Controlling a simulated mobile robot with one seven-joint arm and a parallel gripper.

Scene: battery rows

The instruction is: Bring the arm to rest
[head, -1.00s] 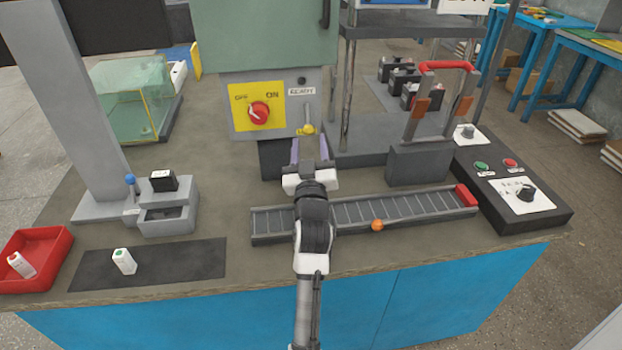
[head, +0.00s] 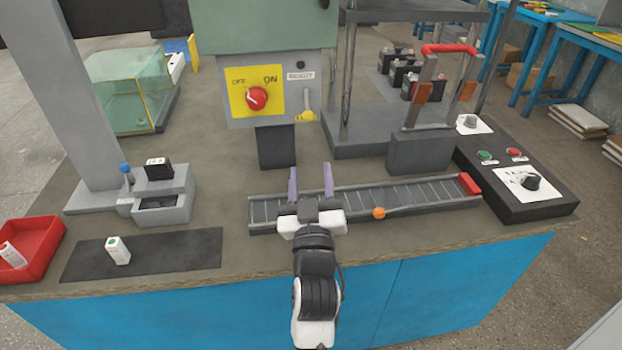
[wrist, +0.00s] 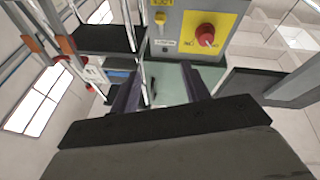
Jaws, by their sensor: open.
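My gripper (head: 310,184) is open and empty in the head view, its two purple fingers apart and pointing away from me over the slatted conveyor (head: 400,196). In the wrist view the fingers (wrist: 160,88) show with clear space between them. Beyond them stands the green and grey machine with a yellow panel (head: 279,80) and a red OFF/ON knob (head: 257,98). The knob also shows in the wrist view (wrist: 205,33). A yellow-tipped lever (head: 307,115) sits at the right of that panel.
An orange ball (head: 379,213) is at the conveyor's front edge. A control box (head: 545,203) stands right. A grey fixture (head: 165,207), a dark mat (head: 185,250) with a white battery (head: 118,251), and a red tray (head: 45,258) are left. The counter between fixture and conveyor is clear.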

